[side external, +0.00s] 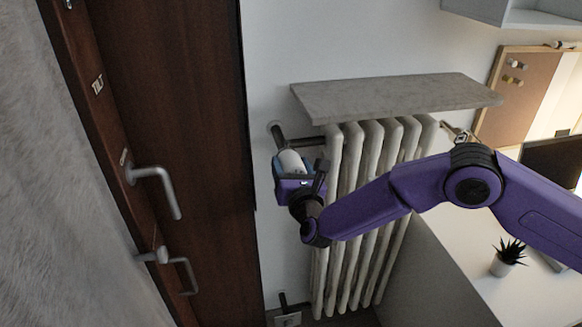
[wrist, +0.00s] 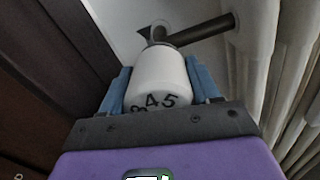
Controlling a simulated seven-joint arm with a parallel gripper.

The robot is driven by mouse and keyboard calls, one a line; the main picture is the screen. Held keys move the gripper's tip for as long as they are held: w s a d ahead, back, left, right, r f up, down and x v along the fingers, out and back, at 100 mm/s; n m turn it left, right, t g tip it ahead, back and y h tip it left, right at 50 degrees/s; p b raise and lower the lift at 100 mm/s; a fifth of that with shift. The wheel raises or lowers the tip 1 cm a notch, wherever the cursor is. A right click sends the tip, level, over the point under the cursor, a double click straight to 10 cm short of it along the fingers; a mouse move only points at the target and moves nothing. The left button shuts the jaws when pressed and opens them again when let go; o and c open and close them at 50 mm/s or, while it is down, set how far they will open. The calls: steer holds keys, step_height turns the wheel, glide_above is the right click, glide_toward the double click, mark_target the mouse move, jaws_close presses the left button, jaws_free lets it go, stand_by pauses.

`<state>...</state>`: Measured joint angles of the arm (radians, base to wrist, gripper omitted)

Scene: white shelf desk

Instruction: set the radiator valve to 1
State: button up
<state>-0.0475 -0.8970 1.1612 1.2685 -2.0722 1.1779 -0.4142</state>
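The radiator valve (wrist: 158,78) is a white rounded knob on a dark pipe at the radiator's upper left. In the wrist view its numbers 4 and 5 face me, with a partly hidden digit left of them. In the side external view the valve (side external: 291,162) shows only partly above my gripper (side external: 293,178). In the wrist view my gripper (wrist: 159,90) has one blue finger on each side of the knob, both lying close along its sides, seemingly touching. The number 1 and any setting mark are not visible.
The white ribbed radiator (side external: 350,200) stands just right of the valve, under a grey stone shelf (side external: 395,98). A brown door (side external: 180,100) with metal handles is at the left. A white desk (side external: 450,260) with a potted plant (side external: 503,262) is at the right.

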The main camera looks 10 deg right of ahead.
steer(key=shift+m, duration=0.4)
steer(key=m, duration=1.2)
steer(key=shift+m, duration=0.3)
steer(key=m, duration=1)
steer(key=shift+m, duration=1.6)
steer(key=o, duration=1)
